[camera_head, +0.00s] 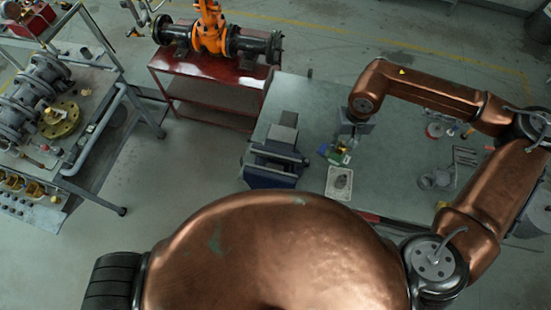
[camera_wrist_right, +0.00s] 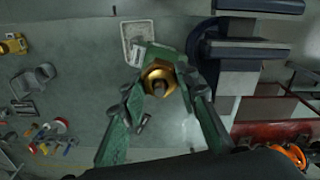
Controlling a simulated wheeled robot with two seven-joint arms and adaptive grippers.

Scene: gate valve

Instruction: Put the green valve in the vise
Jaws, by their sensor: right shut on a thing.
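The green valve (camera_head: 339,152) is at my right gripper, over the bench to the right of the vise. In the wrist view its green body shows behind a brass hex part (camera_wrist_right: 158,74). My right gripper (camera_wrist_right: 157,92) is shut on the valve, one finger on each side. In the head view the wrist partly hides this gripper. The blue and grey vise (camera_head: 274,163) stands at the bench's left edge; it also shows at the upper right of the wrist view (camera_wrist_right: 238,50). The valve is beside the vise, apart from its jaws. My left gripper is out of view.
A white tray (camera_head: 339,183) lies on the grey bench (camera_head: 400,150), close to the valve and vise. Grey fittings (camera_head: 435,179) and small loose parts lie farther right. A red table (camera_head: 215,75) with an orange valve (camera_head: 210,32) stands beyond the bench.

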